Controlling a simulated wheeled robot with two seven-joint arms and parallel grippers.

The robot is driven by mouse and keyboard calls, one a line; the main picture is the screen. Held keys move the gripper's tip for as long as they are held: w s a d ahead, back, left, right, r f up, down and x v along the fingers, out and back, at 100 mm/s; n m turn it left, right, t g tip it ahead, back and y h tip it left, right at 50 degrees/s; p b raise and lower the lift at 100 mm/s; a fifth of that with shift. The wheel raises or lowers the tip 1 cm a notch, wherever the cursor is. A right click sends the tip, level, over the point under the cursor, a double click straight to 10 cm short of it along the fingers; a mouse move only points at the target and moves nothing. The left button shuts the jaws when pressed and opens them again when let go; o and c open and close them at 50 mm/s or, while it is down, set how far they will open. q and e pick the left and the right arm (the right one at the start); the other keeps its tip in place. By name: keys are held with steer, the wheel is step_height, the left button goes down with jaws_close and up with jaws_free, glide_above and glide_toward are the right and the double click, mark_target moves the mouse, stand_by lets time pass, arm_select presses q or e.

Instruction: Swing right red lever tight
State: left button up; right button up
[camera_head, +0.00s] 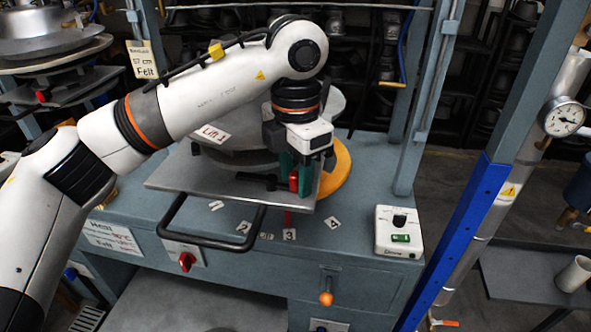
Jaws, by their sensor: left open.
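The right red lever (293,181) is a small upright red piece at the right front of the grey press plate (215,184). My left gripper (296,178) points down over it from above. Its two green fingers are apart, and the red lever shows between them. I cannot tell whether either finger touches the lever. A black bar lies across the plate just left of the lever. The lever's far side is hidden by the fingers. My right gripper is not in view.
A black loop handle (212,238) sticks out at the plate's front. A red knob (186,261), an orange-ball lever (326,298) and a white control box (398,233) are on the blue-grey press body. A blue post (462,235) stands at right, near a pressure gauge (563,117).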

mark_target(277, 205)
arm_select(q)
steer(key=shift+w+f, duration=0.1)
steer(key=shift+f, duration=0.1)
jaws_close()
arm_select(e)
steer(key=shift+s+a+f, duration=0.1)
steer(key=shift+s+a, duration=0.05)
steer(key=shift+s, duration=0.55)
